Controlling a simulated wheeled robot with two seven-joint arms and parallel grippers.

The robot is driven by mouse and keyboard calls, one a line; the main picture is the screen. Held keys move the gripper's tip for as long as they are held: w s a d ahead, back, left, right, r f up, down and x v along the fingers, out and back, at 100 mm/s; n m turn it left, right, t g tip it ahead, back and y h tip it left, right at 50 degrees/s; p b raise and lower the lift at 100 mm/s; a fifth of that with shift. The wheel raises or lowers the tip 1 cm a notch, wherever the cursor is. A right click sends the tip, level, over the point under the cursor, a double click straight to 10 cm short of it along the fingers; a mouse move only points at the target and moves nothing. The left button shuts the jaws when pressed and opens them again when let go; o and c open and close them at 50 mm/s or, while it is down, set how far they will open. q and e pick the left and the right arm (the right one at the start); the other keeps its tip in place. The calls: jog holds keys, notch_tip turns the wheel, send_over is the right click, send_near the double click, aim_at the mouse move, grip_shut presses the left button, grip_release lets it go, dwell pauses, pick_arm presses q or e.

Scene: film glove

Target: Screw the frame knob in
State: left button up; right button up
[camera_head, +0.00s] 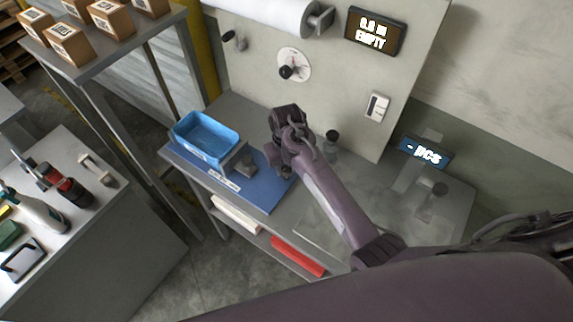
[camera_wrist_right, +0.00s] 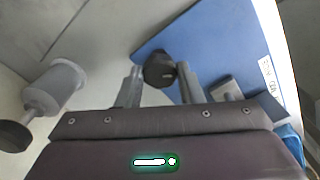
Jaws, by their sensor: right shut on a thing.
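My right gripper (camera_head: 282,165) is over the right part of the blue mat on the bench, pointing down. In the right wrist view its two fingers (camera_wrist_right: 160,84) are closed on the sides of a dark round knob (camera_wrist_right: 158,68), which appears to be the frame knob. The blue mat (camera_wrist_right: 215,45) lies beyond and beside the knob. The knob's lower end and any threaded hole are hidden, so I cannot tell how deep it sits. My left gripper is not in view.
A blue bin (camera_head: 207,135) and a small grey block (camera_head: 246,166) stand left of the gripper. A black-topped fitting (camera_head: 332,138) stands just right. A panel with a dial (camera_head: 293,65) rises behind. A counter display (camera_head: 425,152) stands farther right.

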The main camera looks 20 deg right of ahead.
jog(key=m, duration=0.5)
jog(key=shift+w+r+m, duration=0.15)
jog(key=shift+m, duration=0.15)
jog(key=m, duration=0.5)
jog(key=shift+m, duration=0.4)
jog(key=o, duration=0.7)
jog(key=shift+r, duration=0.1)
jog(key=shift+o, duration=1.4)
